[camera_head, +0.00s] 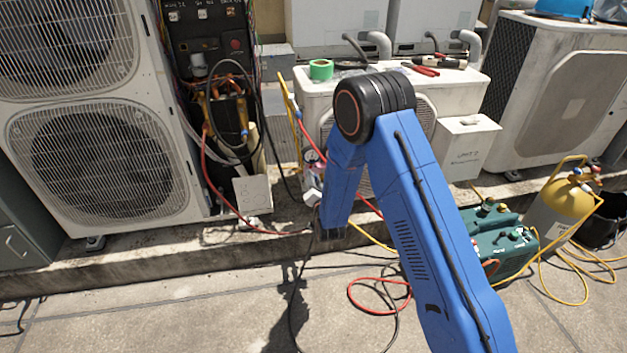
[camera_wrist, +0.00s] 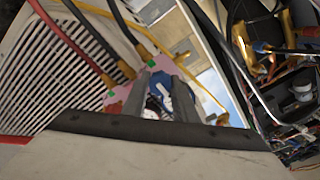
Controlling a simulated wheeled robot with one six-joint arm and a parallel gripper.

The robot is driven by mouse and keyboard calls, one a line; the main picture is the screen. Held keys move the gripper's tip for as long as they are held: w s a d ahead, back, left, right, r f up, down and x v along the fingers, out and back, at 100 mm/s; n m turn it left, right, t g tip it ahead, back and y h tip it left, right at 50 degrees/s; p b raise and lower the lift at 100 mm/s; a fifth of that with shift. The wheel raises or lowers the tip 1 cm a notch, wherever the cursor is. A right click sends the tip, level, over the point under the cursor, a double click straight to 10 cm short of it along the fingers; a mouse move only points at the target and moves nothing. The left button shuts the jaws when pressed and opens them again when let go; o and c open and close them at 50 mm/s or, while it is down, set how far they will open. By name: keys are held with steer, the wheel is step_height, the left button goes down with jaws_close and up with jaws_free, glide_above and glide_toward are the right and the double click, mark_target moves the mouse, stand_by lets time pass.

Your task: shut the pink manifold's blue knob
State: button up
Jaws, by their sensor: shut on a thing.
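The pink manifold (camera_wrist: 120,72) shows in the wrist view, partly hidden behind my fingers, with red and yellow hoses running up from it. Its blue knob (camera_wrist: 164,79) shows between and beside my fingertips. My gripper (camera_wrist: 162,82) is shut on the blue knob. The knob's exact setting cannot be read because the fingers cover part of it. In the head view my blue arm reaches down in front of the small condenser, and the manifold there is mostly hidden.
A large condenser (camera_head: 95,110) with an open wiring panel (camera_head: 208,45) stands left. Hoses hang near my arm, and a red hose (camera_head: 375,305) loops on the floor. A green pump (camera_head: 490,245) and a yellow-topped cylinder (camera_head: 562,200) stand right. Front floor is mostly clear.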

steer(key=shift+f, duration=0.15)
steer(key=o, duration=1)
steer(key=shift+o, duration=0.2)
steer(key=v, duration=1.7)
steer(key=shift+s, duration=0.25)
steer(key=shift+d, duration=0.1)
